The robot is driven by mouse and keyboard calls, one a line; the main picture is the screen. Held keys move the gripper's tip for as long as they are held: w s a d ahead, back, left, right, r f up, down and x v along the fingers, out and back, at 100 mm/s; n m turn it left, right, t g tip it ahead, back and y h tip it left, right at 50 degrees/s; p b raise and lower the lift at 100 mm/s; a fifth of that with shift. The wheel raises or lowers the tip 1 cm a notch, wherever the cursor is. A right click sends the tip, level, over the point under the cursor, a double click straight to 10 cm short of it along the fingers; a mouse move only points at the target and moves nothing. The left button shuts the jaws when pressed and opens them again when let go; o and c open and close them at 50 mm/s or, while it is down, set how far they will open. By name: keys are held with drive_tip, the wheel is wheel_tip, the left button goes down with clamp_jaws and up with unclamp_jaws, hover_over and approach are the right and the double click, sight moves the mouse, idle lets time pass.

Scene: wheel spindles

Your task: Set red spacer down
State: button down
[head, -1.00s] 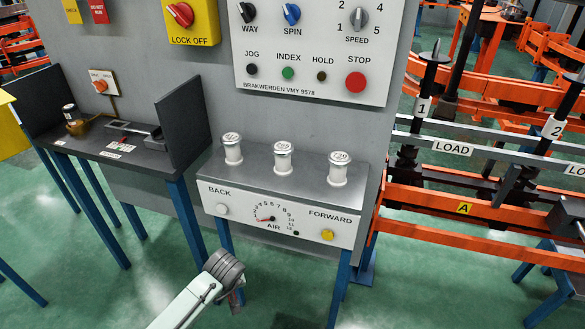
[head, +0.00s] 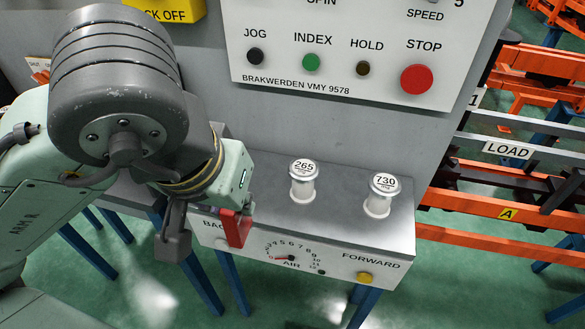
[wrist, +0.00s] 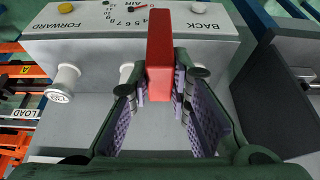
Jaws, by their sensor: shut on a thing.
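The red spacer (head: 237,228) is a flat red block hanging in front of the console's left part in the head view. In the wrist view the red spacer (wrist: 160,55) stands long and upright between the fingertips. My gripper (wrist: 163,90) is shut on it, with a purple ridged pad on each side. In the head view my wrist hides much of the gripper. The spacer overlaps the end of the "BACK" label. I cannot tell whether it touches the console.
The grey console top (head: 340,215) carries white capped spools marked 265 (head: 303,182) and 730 (head: 381,195), right of my gripper. The control panel (head: 360,50) rises behind. Orange rails (head: 480,205) lie to the right. My arm covers the left side.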

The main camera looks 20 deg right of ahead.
drive_tip(key=shift+r, duration=0.15)
drive_tip(key=w+d+p, duration=0.3)
drive_tip(key=w+d, duration=0.8)
drive_tip(key=w, duration=0.5)
wheel_tip(320, 180, down, 6)
drive_tip(key=shift+s+a+f+p, duration=0.1)
drive_tip(key=shift+s+a+p, duration=0.05)
drive_tip(key=shift+p, duration=0.4)
drive_tip(key=shift+f, duration=0.2)
drive_tip(key=shift+w+f, duration=0.2)
drive_tip(key=shift+f, duration=0.2)
drive_tip(key=c, duration=1.5)
unclamp_jaws()
